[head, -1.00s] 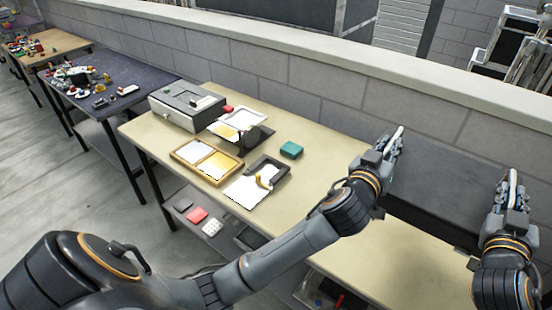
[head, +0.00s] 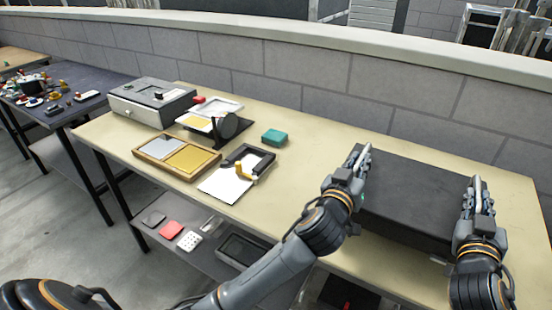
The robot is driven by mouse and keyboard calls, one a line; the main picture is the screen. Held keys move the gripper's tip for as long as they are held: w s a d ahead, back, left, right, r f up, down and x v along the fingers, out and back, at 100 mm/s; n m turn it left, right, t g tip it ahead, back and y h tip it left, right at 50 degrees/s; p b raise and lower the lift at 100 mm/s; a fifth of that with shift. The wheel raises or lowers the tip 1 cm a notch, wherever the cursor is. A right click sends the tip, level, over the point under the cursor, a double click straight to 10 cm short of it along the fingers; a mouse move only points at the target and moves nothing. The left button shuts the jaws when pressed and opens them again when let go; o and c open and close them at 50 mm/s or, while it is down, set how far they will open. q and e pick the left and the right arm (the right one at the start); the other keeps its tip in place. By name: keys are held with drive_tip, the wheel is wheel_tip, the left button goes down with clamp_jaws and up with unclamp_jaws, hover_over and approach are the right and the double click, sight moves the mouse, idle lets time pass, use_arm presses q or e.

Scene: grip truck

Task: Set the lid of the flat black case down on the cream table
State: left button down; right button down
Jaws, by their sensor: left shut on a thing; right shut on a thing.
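The flat black case (head: 415,190) is at the right of the cream table (head: 300,205), with its broad dark top facing up. My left gripper (head: 357,162) is shut on the lid at the left side of the case. My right gripper (head: 473,198) is shut on the lid at the right side. The lid spans the space between both grippers. I cannot tell a seam between lid and base, or whether the lid is raised. The grippers hide parts of both sides.
A teal block (head: 274,137), a black frame (head: 262,158) by a white sheet, a wooden two-part tray (head: 145,150) and a grey box (head: 135,108) stand left of the case. A low wall (head: 290,80) runs behind. The shelf below holds small items.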

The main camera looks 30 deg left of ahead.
use_arm(q)
drive_tip(key=shift+w+a+f, duration=0.15)
drive_tip(key=shift+a+f, duration=0.05)
drive_tip(key=shift+a, duration=0.1)
use_arm(e)
drive_tip(key=shift+a+f, duration=0.15)
drive_tip(key=shift+f, duration=0.15)
use_arm(q)
drive_tip(key=shift+r, duration=0.1)
use_arm(e)
drive_tip(key=shift+s+r, duration=0.1)
